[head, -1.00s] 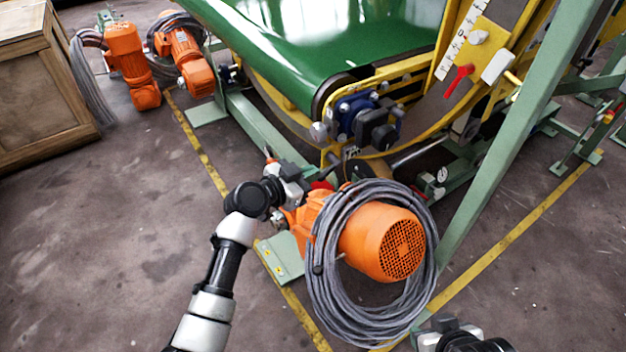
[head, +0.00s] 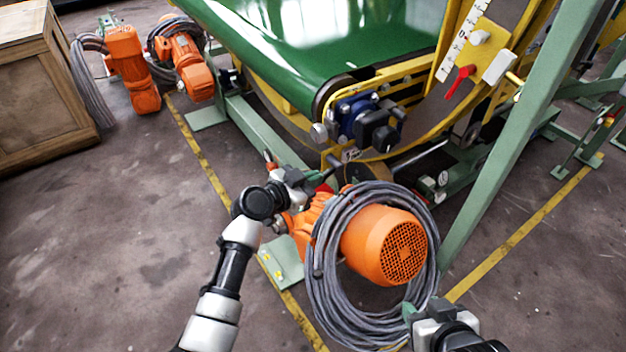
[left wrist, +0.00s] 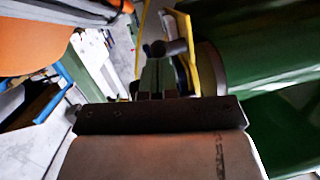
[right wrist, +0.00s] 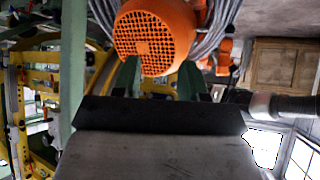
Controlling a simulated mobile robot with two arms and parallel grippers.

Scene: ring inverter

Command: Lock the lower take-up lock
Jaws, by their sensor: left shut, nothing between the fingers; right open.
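A red lever (head: 460,82) sits on the yellow frame beside a white scale at the upper right of the head view. A second red part (head: 323,188) shows low down, beside my left gripper, partly hidden; I cannot tell which is the lower take-up lock. My left gripper (head: 312,178) is shut and empty, just behind the orange motor and below the belt's end roller. Its closed fingers show in the left wrist view (left wrist: 155,78). My right gripper (head: 424,304) is open and empty, in front of the orange motor. Its spread fingers show in the right wrist view (right wrist: 158,82).
The orange motor (head: 385,244) with a coiled grey cable (head: 325,290) lies between my two grippers. A green sloping post (head: 490,190) stands to the right. The green belt (head: 310,40) and a blue-black drive unit (head: 365,120) are behind. Open floor is at the left.

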